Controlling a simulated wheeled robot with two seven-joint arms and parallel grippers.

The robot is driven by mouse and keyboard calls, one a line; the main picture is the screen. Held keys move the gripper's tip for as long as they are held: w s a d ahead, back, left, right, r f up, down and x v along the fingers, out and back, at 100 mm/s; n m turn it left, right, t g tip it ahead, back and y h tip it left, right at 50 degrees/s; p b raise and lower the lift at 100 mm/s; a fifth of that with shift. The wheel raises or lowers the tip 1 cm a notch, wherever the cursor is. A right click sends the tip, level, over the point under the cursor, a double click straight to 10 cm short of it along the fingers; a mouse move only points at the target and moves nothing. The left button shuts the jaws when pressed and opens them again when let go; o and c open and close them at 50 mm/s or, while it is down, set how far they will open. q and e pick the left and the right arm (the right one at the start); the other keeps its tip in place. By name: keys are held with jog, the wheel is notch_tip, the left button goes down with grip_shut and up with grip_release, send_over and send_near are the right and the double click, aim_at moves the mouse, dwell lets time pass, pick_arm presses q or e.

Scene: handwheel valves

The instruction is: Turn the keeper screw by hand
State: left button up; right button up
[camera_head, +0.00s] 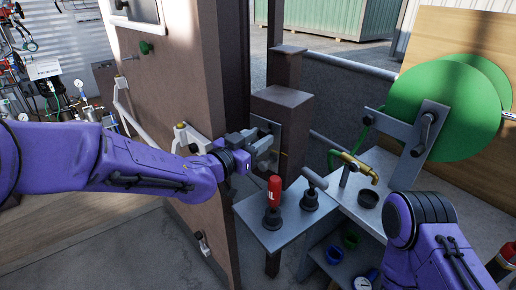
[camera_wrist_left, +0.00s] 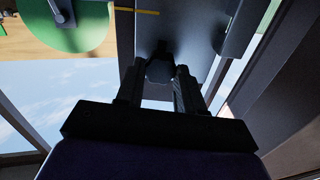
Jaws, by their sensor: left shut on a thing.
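My left gripper (camera_head: 268,146) reaches in from the left to the plate on the front of a brown box on a post (camera_head: 283,108). In the left wrist view the two dark fingers (camera_wrist_left: 160,85) point at a grey plate (camera_wrist_left: 185,30). They are shut on a small dark knob, the keeper screw (camera_wrist_left: 160,68), which sits at the plate. In the head view the fingers hide the screw. The screw's turn angle cannot be told. My right arm shows at the lower right, but its gripper is out of view.
A grey shelf (camera_head: 258,232) below the gripper carries a red-handled tool (camera_head: 273,192) and a T-handled tool (camera_head: 312,188). A large green disc (camera_head: 450,110) and a brass nozzle (camera_head: 360,168) stand to the right. A brown door panel (camera_head: 165,85) is close on the left.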

pick_arm(q)
jog(key=o, duration=0.5)
jog(key=shift+f+m, duration=0.3)
jog(key=shift+m, duration=0.2)
jog(key=o, duration=0.4)
jog(key=shift+r, duration=0.15)
pick_arm(e)
jog(key=shift+f, duration=0.3)
pick_arm(q)
jog(key=v, duration=0.6)
pick_arm(e)
jog(key=shift+f, duration=0.1)
